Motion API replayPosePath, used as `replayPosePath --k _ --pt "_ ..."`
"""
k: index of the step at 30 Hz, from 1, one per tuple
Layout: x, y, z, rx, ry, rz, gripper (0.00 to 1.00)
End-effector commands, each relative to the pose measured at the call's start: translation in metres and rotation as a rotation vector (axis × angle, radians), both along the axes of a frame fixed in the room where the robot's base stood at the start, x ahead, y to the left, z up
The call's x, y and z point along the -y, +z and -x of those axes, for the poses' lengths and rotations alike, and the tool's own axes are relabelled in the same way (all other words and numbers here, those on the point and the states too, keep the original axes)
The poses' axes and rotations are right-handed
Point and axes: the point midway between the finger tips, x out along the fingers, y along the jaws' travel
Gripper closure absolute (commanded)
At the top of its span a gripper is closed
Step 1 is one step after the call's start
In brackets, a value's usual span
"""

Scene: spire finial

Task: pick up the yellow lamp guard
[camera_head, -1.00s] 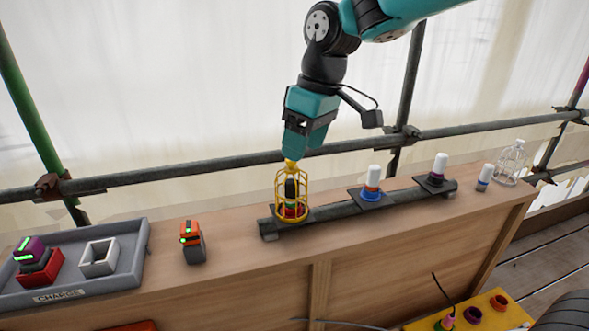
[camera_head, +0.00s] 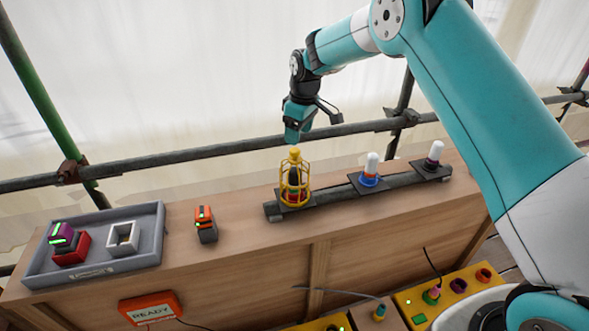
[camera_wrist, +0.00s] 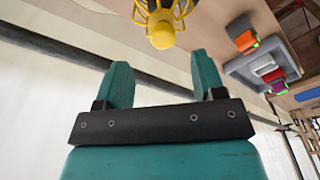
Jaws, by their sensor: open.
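The yellow lamp guard (camera_head: 294,178) is a wire cage with a solid yellow knob on top. It stands upright on the left end of a dark rail on the wooden counter, around a dark and red lamp. My gripper (camera_head: 296,141) is above and slightly behind the knob, apart from it. In the wrist view my gripper (camera_wrist: 160,85) has its two teal fingers spread with nothing between them. The yellow lamp guard (camera_wrist: 161,28) shows there beyond the fingertips, with its knob facing me.
Two white-topped lamps (camera_head: 371,170) (camera_head: 433,155) stand farther right on the rail (camera_head: 340,193). An orange and grey battery (camera_head: 206,224) stands to the left. A grey tray (camera_head: 150,250) is at the far left. A scaffold pipe (camera_head: 215,154) runs behind the counter.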

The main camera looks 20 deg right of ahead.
Motion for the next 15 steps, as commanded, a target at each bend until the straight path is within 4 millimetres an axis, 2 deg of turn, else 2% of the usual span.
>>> replayPosePath --k 3,10,15 --pt "-0.001 -0.013 -0.001 -0.001 -0.001 0.000 0.37" --pt "-0.004 -0.028 -0.002 -0.003 -0.001 0.000 0.37" --pt "-0.008 -0.053 -0.002 -0.003 0.000 0.000 0.37"
